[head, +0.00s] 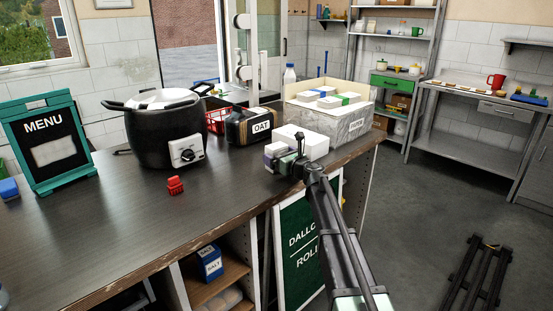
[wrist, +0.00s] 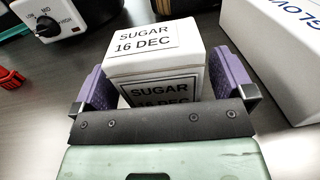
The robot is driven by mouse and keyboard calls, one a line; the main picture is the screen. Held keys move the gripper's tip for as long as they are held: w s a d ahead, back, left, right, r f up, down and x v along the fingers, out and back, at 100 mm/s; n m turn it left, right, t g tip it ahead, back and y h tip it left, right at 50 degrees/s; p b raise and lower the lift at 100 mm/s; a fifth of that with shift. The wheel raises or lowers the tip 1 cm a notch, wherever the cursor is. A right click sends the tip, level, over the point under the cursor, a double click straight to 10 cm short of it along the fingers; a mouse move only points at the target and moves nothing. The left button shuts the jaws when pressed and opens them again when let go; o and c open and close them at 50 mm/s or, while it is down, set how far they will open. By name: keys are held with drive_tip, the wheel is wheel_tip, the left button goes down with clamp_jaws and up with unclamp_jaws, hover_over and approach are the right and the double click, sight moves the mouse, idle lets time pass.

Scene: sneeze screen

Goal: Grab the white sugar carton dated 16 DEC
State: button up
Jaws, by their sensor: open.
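The white sugar carton (wrist: 190,62) stands upright in the middle of the wrist view. Labels on its top and near side both read SUGAR 16 DEC, the lower one partly hidden by my gripper's dark palm bar. My gripper (wrist: 158,70) is open, with one purple finger on each side of the carton. A narrow gap shows at the left finger; the right finger is very close, and I cannot tell if it touches. In the head view my gripper (head: 284,161) is low over the counter, and the carton (head: 276,148) is small and partly hidden there.
A white box with blue lettering (wrist: 277,55) stands close on the right in the wrist view. A large grey bin (head: 325,122) holding cartons, an OAT box (head: 253,127), a black cooker (head: 165,130) and a small red object (head: 175,186) share the counter (head: 110,225). The front left counter is mostly clear.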

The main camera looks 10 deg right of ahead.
drive_tip(key=x, duration=0.2)
drive_tip(key=shift+w+a, duration=0.15)
drive_tip(key=shift+w, duration=0.2)
drive_tip(key=shift+s, duration=0.1)
drive_tip(key=c, duration=1)
drive_tip(key=shift+o, duration=0.2)
wheel_tip(320, 180, up, 20)
drive_tip(key=p, duration=2)
